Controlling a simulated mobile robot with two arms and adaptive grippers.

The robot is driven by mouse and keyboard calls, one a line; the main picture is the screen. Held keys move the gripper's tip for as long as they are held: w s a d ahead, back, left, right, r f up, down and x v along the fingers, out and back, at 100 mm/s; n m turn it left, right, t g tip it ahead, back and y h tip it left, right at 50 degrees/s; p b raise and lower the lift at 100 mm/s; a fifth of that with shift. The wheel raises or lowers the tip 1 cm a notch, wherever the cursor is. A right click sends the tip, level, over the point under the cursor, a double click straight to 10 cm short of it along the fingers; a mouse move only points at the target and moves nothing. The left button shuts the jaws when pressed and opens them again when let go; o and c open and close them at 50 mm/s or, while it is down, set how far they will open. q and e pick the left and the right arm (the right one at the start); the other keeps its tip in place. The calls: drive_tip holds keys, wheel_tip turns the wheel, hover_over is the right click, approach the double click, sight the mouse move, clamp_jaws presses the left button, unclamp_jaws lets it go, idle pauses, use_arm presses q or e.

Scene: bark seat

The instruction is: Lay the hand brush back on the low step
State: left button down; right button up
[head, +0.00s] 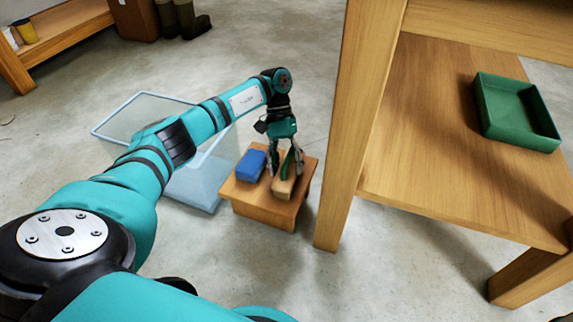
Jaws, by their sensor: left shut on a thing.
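The low step (265,208) is a small wooden block stool on the floor, left of the tall table's leg. My left gripper (285,166) points down over the right half of the step. It is shut on the hand brush (284,187), which has a light wooden body and a dark green part between the fingers. The brush is at the step's top; I cannot tell whether it rests on it. My fingers hide part of the brush. My right gripper is not in view.
A blue block-like object (251,165) lies on the step's left half, close beside the brush. A wooden table (425,150) with a green tray (515,112) stands at the right. Bare floor lies in front.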

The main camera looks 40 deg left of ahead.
use_arm(q)
drive_tip(key=shift+f, duration=0.1)
drive_tip(key=shift+c, duration=0.6)
unclamp_jaws()
drive_tip(key=shift+r+p, duration=1.7)
drive_tip(key=shift+r, duration=1.85)
